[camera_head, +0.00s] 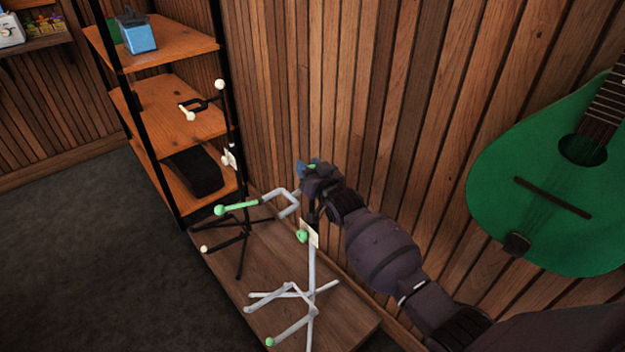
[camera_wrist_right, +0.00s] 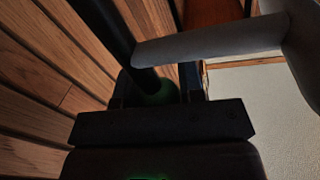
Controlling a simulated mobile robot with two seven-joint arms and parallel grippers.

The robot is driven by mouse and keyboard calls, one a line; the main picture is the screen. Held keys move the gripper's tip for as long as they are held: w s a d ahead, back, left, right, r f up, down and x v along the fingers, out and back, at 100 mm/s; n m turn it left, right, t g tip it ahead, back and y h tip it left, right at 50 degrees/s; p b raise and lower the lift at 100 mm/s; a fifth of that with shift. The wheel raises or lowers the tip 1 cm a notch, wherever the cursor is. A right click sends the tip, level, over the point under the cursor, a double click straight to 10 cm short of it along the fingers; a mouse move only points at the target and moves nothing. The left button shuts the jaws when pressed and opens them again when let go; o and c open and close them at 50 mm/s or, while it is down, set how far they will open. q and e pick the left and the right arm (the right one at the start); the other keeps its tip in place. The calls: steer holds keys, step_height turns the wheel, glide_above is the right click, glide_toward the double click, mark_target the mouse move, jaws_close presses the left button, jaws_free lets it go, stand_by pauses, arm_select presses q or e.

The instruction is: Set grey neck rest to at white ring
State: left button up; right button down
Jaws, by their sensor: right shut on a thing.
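The grey neck rest (camera_head: 290,202) is a U-shaped yoke with a green-tipped prong pointing left. I cannot make out a white ring clearly. My left gripper is not in view.
A black stand (camera_head: 243,240) with a black rest and white knobs (camera_head: 202,101) stands just left, close to the held rest. A wooden shelf rack (camera_head: 170,95) is behind it. A green ukulele (camera_head: 545,205) hangs at right. The board's (camera_head: 262,322) front is partly clear.

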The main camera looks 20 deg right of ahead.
step_height(320, 180, up, 8)
steer(key=p, duration=0.3)
steer(key=c, duration=0.8)
jaws_free()
steer(key=shift+f, duration=0.1)
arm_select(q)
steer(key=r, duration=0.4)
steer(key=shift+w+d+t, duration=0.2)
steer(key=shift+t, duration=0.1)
arm_select(e)
steer(key=shift+o, duration=0.2)
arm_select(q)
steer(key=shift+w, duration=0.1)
arm_select(e)
steer(key=shift+s, duration=0.3)
arm_select(q)
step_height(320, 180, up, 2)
steer(key=p, duration=0.3)
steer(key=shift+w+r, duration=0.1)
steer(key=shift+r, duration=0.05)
arm_select(e)
steer(key=s+d, duration=0.1)
steer(key=s, duration=0.9)
steer(key=shift+d, duration=0.3)
